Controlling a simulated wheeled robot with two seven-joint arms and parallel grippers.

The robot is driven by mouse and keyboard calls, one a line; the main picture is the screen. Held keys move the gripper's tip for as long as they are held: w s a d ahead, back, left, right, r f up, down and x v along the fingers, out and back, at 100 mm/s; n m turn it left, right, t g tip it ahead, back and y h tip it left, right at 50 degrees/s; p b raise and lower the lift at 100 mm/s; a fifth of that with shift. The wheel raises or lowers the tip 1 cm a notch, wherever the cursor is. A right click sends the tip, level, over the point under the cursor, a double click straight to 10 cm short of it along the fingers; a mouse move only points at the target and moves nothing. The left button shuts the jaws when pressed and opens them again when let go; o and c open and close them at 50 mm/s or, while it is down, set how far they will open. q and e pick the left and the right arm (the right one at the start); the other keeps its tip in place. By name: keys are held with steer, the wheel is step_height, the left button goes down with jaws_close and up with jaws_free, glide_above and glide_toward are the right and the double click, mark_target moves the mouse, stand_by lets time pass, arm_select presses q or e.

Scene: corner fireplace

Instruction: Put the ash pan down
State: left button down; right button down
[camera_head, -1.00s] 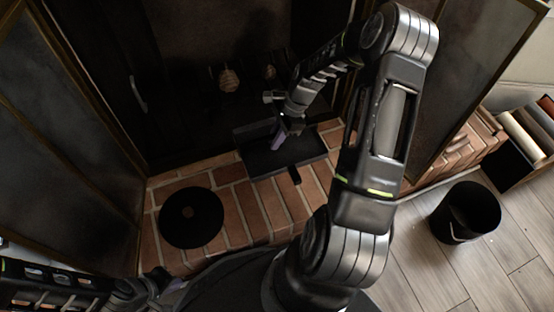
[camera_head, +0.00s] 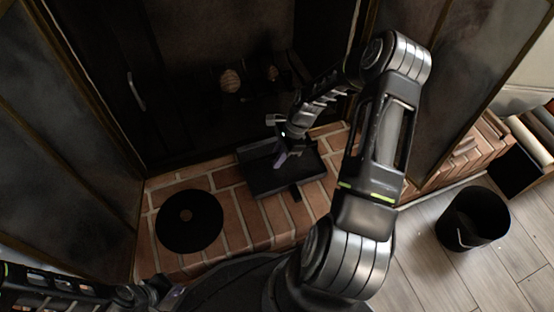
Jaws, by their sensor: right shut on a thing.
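The ash pan (camera_head: 262,184) is a dark, shallow rectangular tray with a short tab at its front edge. It is at or just above the brick hearth (camera_head: 232,200), in front of the dark firebox; I cannot tell whether its base touches the bricks. My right gripper (camera_head: 281,158) reaches down at the pan and is shut on it; the exact grip point is partly hidden by the gripper. My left gripper (camera_head: 170,296) is at the bottom left, away from the pan, and its jaws are too unclear to judge.
A black bucket (camera_head: 470,218) stands on the wooden floor at right. A box with rolled items (camera_head: 530,150) is at far right. Framed screen panels stand on both sides of the hearth.

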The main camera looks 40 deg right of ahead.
stand_by(0.3)
steer(key=c, duration=1.5)
jaws_free()
steer(key=shift+f, duration=0.1)
steer(key=shift+o, duration=0.2)
steer(key=shift+d+r+p, duration=0.15)
steer(key=shift+r+p, duration=0.2)
steer(key=shift+r, duration=0.3)
steer(key=p+v, duration=0.4)
steer(key=v, duration=0.7)
